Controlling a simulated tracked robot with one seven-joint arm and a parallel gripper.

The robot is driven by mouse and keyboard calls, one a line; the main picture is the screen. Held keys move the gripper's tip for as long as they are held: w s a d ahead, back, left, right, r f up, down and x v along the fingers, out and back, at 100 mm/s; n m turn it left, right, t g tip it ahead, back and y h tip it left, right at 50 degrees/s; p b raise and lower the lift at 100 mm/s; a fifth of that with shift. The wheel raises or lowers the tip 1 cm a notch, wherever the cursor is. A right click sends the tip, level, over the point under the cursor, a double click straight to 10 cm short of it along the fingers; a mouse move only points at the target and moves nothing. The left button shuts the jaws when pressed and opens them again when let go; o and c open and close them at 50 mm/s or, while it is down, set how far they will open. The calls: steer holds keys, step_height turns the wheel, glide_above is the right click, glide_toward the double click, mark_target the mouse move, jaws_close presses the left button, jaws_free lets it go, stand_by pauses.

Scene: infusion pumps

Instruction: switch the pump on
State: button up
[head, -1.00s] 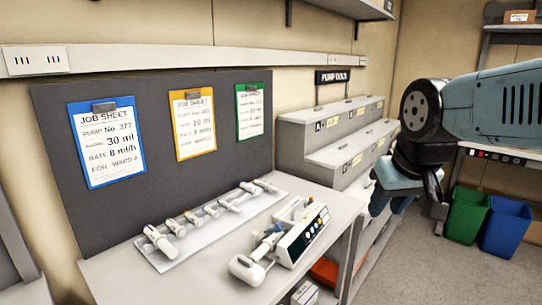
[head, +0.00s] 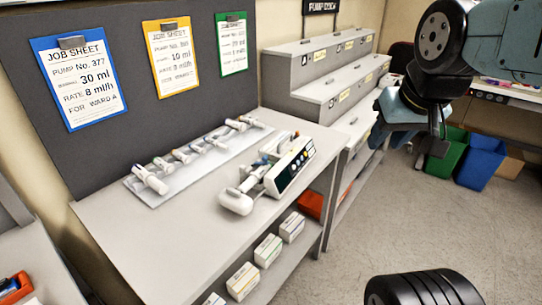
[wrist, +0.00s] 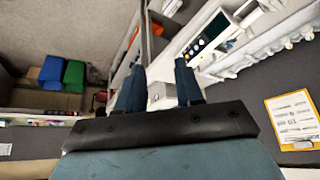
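The pump (head: 292,168) is a white unit with a dark front panel. It lies at the right end of the grey table, with a thick white rounded part at its near left end. It also shows in the wrist view (wrist: 205,38), its dark panel carrying a small bluish display and buttons. Whether the display is lit is too small to tell. My gripper (wrist: 160,88) is open and empty, its two dark fingers apart. In the head view my gripper (head: 412,125) hangs up and to the right of the pump, well clear of it.
Job sheets (head: 78,82) hang on the dark board. A stepped grey dock (head: 310,85) stands right of the board. Boxes sit on the lower shelf. Floor at right is open.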

steer(key=shift+c, duration=0.4)
jaws_close()
stand_by(1.6)
